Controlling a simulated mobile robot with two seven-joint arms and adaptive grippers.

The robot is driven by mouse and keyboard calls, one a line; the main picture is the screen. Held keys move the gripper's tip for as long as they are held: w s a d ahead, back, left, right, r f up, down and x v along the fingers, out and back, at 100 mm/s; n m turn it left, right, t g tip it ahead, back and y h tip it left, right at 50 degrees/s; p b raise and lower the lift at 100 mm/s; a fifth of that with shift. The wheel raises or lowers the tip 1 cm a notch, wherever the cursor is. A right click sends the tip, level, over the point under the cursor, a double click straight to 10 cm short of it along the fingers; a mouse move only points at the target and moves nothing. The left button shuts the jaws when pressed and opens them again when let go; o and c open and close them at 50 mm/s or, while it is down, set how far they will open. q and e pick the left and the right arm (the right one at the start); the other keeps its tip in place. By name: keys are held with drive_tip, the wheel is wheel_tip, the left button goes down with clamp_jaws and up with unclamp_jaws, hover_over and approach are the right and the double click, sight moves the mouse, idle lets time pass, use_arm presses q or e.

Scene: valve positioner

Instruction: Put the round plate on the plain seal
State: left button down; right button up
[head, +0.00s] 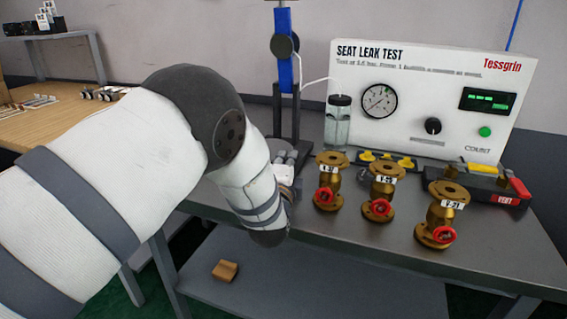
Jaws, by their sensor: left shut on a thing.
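My left arm comes in from the left and reaches over the left end of the grey bench. My left gripper (292,184) is at the end of the wrist, low beside the leftmost brass valve. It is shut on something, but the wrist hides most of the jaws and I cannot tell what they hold. I cannot make out the round plate or the plain seal; my arm covers part of the bench. My right gripper is not in view.
Three brass valves with red handwheels stand on the bench: left (329,177), middle (382,187), right (443,213). Behind them are the leak test panel (410,70), a water jar (338,122) and a blue stand (283,60). A wooden block (225,271) lies on the lower shelf.

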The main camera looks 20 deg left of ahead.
use_arm(q)
drive_tip(key=shift+d+r, duration=0.2)
drive_tip(key=shift+f, duration=0.2)
drive_tip(key=c, duration=2)
unclamp_jaws()
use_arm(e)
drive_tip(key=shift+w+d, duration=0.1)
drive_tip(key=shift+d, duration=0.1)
use_arm(q)
drive_tip(key=shift+r, duration=0.15)
drive_tip(key=shift+s, duration=0.25)
drive_tip(key=s, duration=0.3)
drive_tip(key=s+d+p, duration=0.1)
drive_tip(key=s, duration=0.3)
drive_tip(key=s+d+p, duration=0.1)
drive_tip(key=s, duration=0.3)
drive_tip(key=shift+s, duration=0.1)
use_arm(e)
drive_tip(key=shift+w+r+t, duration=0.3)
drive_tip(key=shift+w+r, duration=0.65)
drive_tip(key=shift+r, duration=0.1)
